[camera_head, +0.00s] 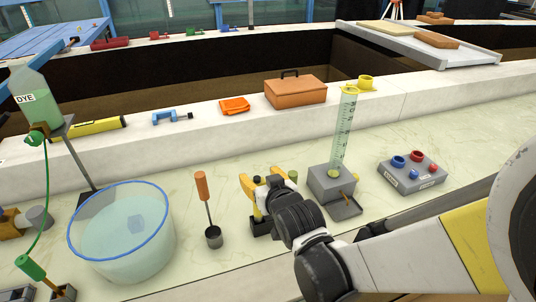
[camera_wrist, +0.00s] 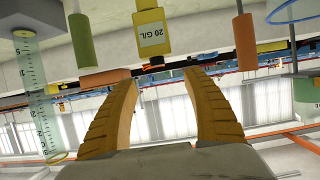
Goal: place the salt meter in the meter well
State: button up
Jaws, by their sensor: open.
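In the head view my gripper (camera_head: 262,182) is over a black block (camera_head: 262,228) on the pale bench, and the wrist hides much of what is there. I cannot tell for certain which holder is the meter well or how the meter sits in it.
Left of my gripper an orange-handled rod (camera_head: 202,186) stands in a dark cup (camera_head: 213,238), beside a blue-rimmed water tub (camera_head: 166,268). To the right are a green cylinder (camera_head: 293,175), a tall graduated cylinder (camera_head: 342,130) by a grey block, and a grey button box (camera_head: 412,176).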

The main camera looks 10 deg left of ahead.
jog(key=p+v, duration=0.2)
jog(key=v, duration=0.8)
jog(key=d+r+m+g+h, duration=0.1)
jog(key=d+m+h, duration=0.25)
jog(key=d, duration=1.25)
jog(key=s+d+r+m+g+h, duration=0.1)
jog(key=s+d+m+g+h, duration=0.1)
jog(key=s+d, duration=0.8)
jog(key=d+g+h, duration=0.1)
jog(key=d, duration=0.1)
jog(key=shift+d+m+g, duration=0.25)
jog(key=shift+m+g, duration=0.05)
jog(key=shift+m, duration=0.05)
